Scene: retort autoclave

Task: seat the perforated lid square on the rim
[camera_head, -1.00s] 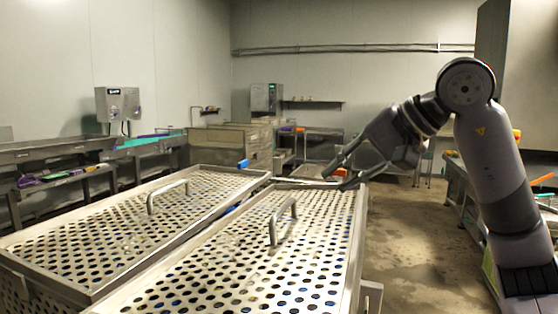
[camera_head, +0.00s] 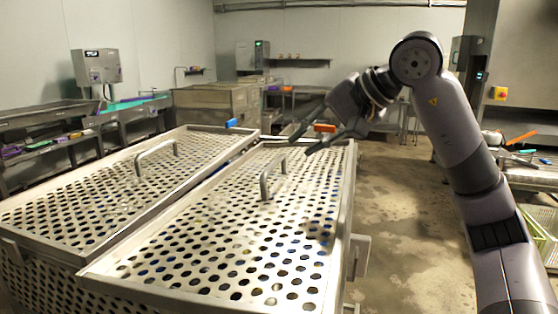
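Two perforated metal lids with bar handles lie side by side on two crates. The near right lid (camera_head: 225,230) has its handle (camera_head: 268,180) near its middle. The left lid (camera_head: 95,190) has a similar handle (camera_head: 155,152). The right lid lies within or on the raised rim (camera_head: 346,200) of its crate; I cannot tell whether it sits fully square. My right gripper (camera_head: 300,146) reaches in from the right at the far end of the right lid. Its fingers are spread, with nothing visible between them; contact with the lid or rim is unclear. My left gripper is out of view.
An orange piece (camera_head: 324,128) shows at the far end of the right crate, beside my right gripper. A blue piece (camera_head: 231,123) is at the left crate's far corner. A bench (camera_head: 125,117) runs along the left. The floor (camera_head: 395,225) on the right is clear.

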